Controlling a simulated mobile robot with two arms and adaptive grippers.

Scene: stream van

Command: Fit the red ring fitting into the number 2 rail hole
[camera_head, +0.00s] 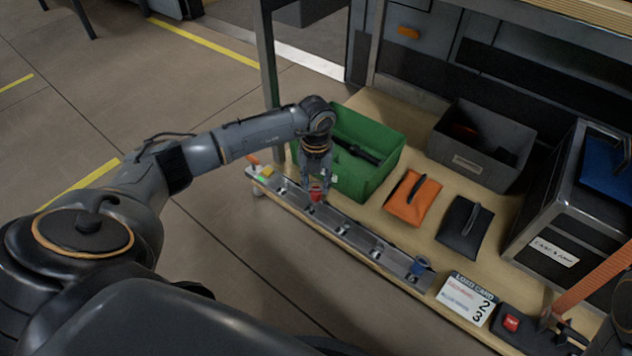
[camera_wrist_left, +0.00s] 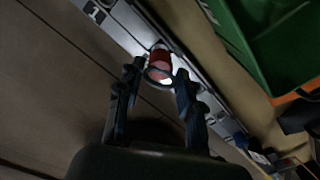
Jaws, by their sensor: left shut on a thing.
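The red ring fitting (camera_head: 317,193) is between the fingers of my left gripper (camera_head: 317,180), which is shut on it just above the rail. In the left wrist view the red fitting (camera_wrist_left: 160,62) shows between the two fingertips (camera_wrist_left: 158,78), over the pale rail. The metal rail (camera_head: 350,234) runs along the front edge of the bench with several holes. The number 2 hole cannot be told from the others; its label is too small to read. Whether the fitting touches the rail is unclear.
A blue fitting (camera_head: 420,267) stands at the rail's near right end. A load card (camera_head: 465,298) reads 2 and 3. A green crate (camera_head: 385,172) stands close behind the left gripper. Orange (camera_head: 413,203) and black (camera_head: 463,228) pouches and a grey bin (camera_head: 475,155) lie behind the rail.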

